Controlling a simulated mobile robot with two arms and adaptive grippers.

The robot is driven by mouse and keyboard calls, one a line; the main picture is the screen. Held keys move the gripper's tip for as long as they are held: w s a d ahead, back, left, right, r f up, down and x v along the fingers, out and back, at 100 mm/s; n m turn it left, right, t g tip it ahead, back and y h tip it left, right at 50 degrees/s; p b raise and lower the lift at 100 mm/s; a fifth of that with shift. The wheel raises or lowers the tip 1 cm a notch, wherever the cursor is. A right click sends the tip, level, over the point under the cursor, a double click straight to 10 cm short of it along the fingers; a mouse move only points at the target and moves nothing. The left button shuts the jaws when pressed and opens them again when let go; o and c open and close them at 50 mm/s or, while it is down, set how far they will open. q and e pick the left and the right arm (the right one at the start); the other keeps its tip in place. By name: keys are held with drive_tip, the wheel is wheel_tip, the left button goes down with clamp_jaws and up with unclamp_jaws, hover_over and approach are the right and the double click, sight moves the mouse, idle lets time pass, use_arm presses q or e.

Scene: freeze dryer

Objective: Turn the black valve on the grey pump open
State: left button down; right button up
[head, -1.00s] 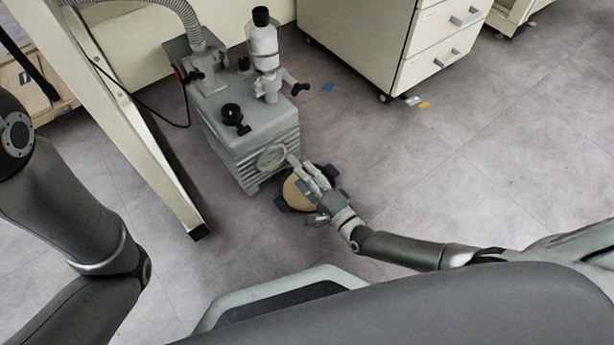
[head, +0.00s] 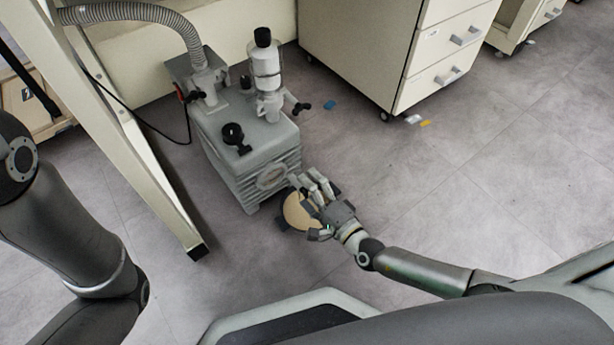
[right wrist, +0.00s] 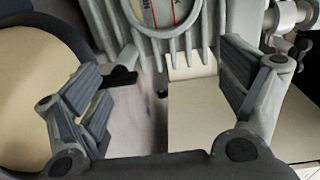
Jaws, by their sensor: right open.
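The grey pump (head: 255,160) stands on the floor in the middle of the head view. A black knob (head: 232,134) sits on its top, and a black handle (head: 302,107) sticks out at its right side. My right gripper (head: 315,187) is open and empty, low in front of the pump's ribbed end, apart from both black parts. In the right wrist view, the pump's ribbed face (right wrist: 110,30) and round window lie beyond the open fingers (right wrist: 178,75). A black part (right wrist: 302,44) shows at the upper right there. My left gripper is out of view.
A round tan-topped object with dark edges (head: 297,214) lies on the floor by my right gripper. A grey hose (head: 150,13) runs to the pump. A cream table leg (head: 150,160) stands left; a drawer cabinet (head: 385,55) stands behind right.

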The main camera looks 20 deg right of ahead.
drive_tip(key=shift+o, duration=0.2)
drive_tip(key=shift+t, duration=0.4)
drive_tip(key=r, duration=0.4)
drive_tip(key=shift+w+d+r, duration=0.1)
drive_tip(key=shift+w+r, duration=0.2)
drive_tip(key=shift+w, duration=0.1)
drive_tip(key=shift+r, duration=0.35)
drive_tip(key=c, duration=0.3)
drive_tip(key=shift+s+r, duration=0.1)
drive_tip(key=shift+r, duration=0.05)
